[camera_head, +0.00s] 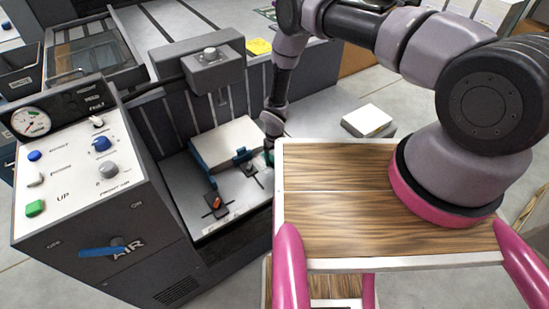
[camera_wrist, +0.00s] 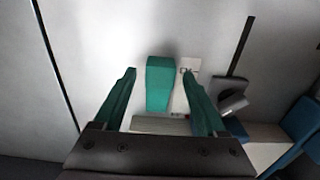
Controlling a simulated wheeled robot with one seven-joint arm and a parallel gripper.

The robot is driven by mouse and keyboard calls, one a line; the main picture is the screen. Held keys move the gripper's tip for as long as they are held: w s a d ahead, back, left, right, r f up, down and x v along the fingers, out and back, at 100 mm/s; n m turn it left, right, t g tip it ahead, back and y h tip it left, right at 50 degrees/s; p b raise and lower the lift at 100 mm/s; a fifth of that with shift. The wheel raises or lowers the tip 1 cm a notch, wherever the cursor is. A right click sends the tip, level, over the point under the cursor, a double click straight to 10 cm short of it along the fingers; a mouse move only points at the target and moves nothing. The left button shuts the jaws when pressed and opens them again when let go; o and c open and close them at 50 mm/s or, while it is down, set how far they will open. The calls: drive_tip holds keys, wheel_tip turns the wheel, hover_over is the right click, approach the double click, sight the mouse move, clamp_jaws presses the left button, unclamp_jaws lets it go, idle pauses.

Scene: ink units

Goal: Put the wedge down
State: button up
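In the wrist view a teal wedge (camera_wrist: 160,84) lies against the pale grey metal bed, between the two teal fingers of my gripper (camera_wrist: 158,73). My gripper is open, with a visible gap on each side of the wedge; neither finger touches it. The wedge seems to rest on the bed, next to a small light plate (camera_wrist: 188,65). In the head view the end of my arm reaches down to the machine's bed (camera_head: 213,224), just left of the wooden top. There the fingers are mostly hidden and I cannot make out the wedge.
A paper stack (camera_head: 228,138) with blue guides sits on the bed, left of my gripper. A control box (camera_head: 75,170) stands left; the wooden top (camera_head: 335,210) is close on the right. A dark bar (camera_wrist: 237,46) lies right in the wrist view.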

wheel_tip(320, 180, up, 12)
drive_tip(key=shift+r, duration=0.15)
idle(0.5)
